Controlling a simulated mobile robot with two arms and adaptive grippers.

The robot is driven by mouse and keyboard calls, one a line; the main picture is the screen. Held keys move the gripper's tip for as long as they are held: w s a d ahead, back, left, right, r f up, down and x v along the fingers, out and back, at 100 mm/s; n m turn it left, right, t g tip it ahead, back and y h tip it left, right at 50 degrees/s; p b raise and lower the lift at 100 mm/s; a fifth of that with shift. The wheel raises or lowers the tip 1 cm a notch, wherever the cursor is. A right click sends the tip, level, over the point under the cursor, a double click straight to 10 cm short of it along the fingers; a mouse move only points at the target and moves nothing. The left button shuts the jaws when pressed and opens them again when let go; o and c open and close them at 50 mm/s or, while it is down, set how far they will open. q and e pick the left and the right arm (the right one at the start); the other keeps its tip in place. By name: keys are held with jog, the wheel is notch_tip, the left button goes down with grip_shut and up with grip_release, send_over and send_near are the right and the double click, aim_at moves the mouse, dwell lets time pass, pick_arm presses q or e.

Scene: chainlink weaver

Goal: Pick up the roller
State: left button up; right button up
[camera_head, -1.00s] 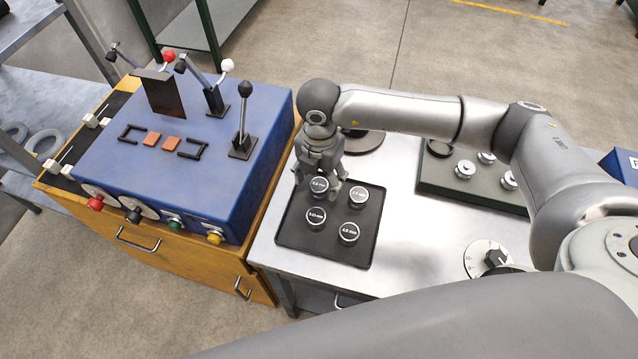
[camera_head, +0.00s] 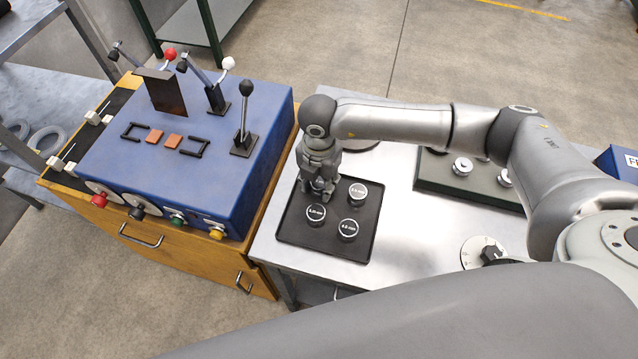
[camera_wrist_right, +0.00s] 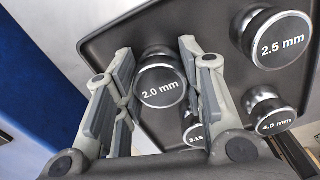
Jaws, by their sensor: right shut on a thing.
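The roller labelled 2.0 mm (camera_wrist_right: 160,88), a dark knob with a silver rim, stands between my right gripper's fingers in the right wrist view. My right gripper (camera_head: 318,190) points down over the back left of the black tray (camera_head: 292,236) and is shut on this roller. In the head view the gripper hides most of it. Three more rollers stand on the tray: 2.5 mm (camera_wrist_right: 278,40) at the back right, 3.15 mm (camera_wrist_right: 194,130) at the front left and 4.0 mm (camera_wrist_right: 270,112) at the front right. My left gripper is not in view.
A blue control box (camera_head: 228,190) with levers stands on a wooden cabinet to the left. On the metal table, a dark green board (camera_head: 470,186) with silver knobs and a dial (camera_head: 482,252) lie right of the tray.

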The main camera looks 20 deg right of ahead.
jog(key=shift+w+r, duration=0.1)
jog(key=shift+r, duration=0.1)
jog(key=shift+r+b, duration=0.15)
jog(key=shift+b, duration=0.2)
notch_tip(320, 180, up, 2)
jog(key=shift+r+b, duration=0.1)
jog(key=shift+b, duration=0.85)
jog(key=s+r+b, duration=0.4)
jog(key=s+r, duration=0.6)
jog(key=s, duration=0.4)
